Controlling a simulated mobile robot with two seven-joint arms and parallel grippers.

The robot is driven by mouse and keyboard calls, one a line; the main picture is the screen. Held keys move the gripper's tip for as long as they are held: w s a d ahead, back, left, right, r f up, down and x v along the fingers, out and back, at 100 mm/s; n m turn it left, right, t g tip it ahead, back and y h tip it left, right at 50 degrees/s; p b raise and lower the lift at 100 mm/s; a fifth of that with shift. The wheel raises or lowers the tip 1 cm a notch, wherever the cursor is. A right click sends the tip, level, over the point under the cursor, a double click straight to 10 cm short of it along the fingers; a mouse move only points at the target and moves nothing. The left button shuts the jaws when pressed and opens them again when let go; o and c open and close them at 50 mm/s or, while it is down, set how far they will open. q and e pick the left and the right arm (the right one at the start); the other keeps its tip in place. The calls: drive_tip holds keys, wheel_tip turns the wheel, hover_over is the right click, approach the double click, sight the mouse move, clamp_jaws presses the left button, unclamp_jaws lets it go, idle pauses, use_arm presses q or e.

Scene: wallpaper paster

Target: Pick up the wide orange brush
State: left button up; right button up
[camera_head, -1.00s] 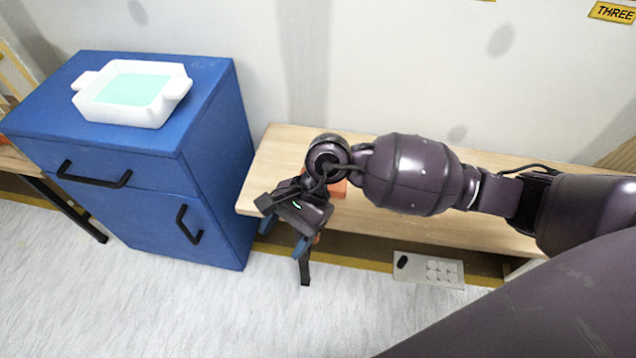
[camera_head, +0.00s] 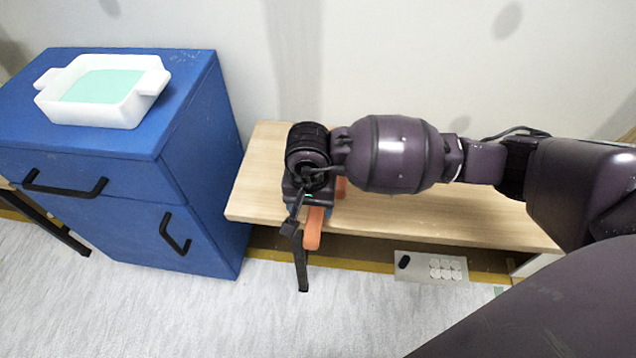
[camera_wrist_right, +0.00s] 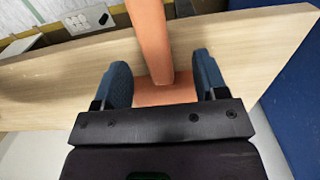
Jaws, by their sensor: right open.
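The wide orange brush (camera_head: 313,230) lies on the wooden bench, its handle sticking out over the front edge in the head view. In the right wrist view its handle (camera_wrist_right: 152,38) runs up from a wider orange part (camera_wrist_right: 166,93). My right gripper (camera_head: 309,211) is above the brush and hides much of it in the head view. In the right wrist view the gripper (camera_wrist_right: 162,78) is open, with one blue finger on each side of the brush and visible gaps to the handle. My left gripper is not in view.
The wooden bench (camera_head: 440,215) is clear to the right of the brush. A blue cabinet (camera_head: 195,185) stands at its left, with a white tray (camera_head: 95,113) holding light green material on top. A wall socket panel (camera_head: 432,266) shows below the bench.

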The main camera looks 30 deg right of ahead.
sight(314, 216)
drive_tip(key=shift+s+f, duration=0.1)
drive_tip(key=shift+f, duration=0.45)
drive_tip(key=f, duration=0.1)
drive_tip(key=f+b, duration=0.1)
drive_tip(key=shift+s+d+f, duration=0.2)
drive_tip(key=shift+d+f, duration=0.1)
drive_tip(key=shift+f, duration=0.05)
drive_tip(key=shift+w+f+b, duration=0.1)
drive_tip(key=shift+f+b, duration=0.4)
drive_tip(key=shift+f, duration=0.25)
drive_tip(key=shift+w, duration=0.1)
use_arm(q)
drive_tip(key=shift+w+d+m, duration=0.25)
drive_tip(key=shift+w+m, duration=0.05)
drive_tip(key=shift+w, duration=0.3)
use_arm(e)
drive_tip(key=shift+r, duration=0.2)
drive_tip(key=shift+c, duration=0.3)
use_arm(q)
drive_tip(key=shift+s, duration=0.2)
use_arm(e)
drive_tip(key=c, duration=1)
